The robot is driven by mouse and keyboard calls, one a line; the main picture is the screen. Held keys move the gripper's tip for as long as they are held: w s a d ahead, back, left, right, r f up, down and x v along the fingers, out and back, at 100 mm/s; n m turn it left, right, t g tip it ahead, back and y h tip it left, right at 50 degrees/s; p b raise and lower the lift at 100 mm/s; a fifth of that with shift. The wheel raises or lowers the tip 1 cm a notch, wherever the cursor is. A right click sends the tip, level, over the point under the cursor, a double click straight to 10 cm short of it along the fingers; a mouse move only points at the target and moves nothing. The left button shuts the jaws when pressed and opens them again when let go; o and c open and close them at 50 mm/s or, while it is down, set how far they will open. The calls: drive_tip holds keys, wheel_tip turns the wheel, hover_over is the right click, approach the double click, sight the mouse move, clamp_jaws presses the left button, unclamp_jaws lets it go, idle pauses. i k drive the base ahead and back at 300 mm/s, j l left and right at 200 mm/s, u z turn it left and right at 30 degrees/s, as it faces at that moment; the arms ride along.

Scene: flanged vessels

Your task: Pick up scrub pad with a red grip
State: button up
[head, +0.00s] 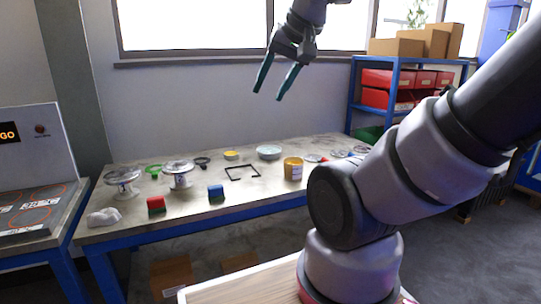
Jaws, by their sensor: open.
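The scrub pad with a red grip (156,204) lies near the front edge of the metal-topped table (235,208), left of centre. Its red block sits on a green base. A similar scrub pad with a blue grip (216,192) lies a little to its right, apart from it. My gripper (269,94) hangs high above the table, in front of the wall, with its two dark green fingers pointing down and spread apart. It is open, empty and well above and to the right of the red-gripped pad.
Two flanged glass vessels (180,179) stand behind the pads, and a crumpled white cloth (103,217) lies to the left. Bare tabletop surrounds the pads' front side.

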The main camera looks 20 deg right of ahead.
sight(157, 205)
drive_tip(key=i+j+u, duration=0.2)
drive_tip(key=j, duration=0.2)
drive_tip(key=i+j+u, duration=0.15)
drive_tip(key=j, duration=0.2)
drive_tip(key=i+j+u, duration=0.2)
drive_tip(key=i+j, duration=0.05)
drive_tip(key=j, duration=0.1)
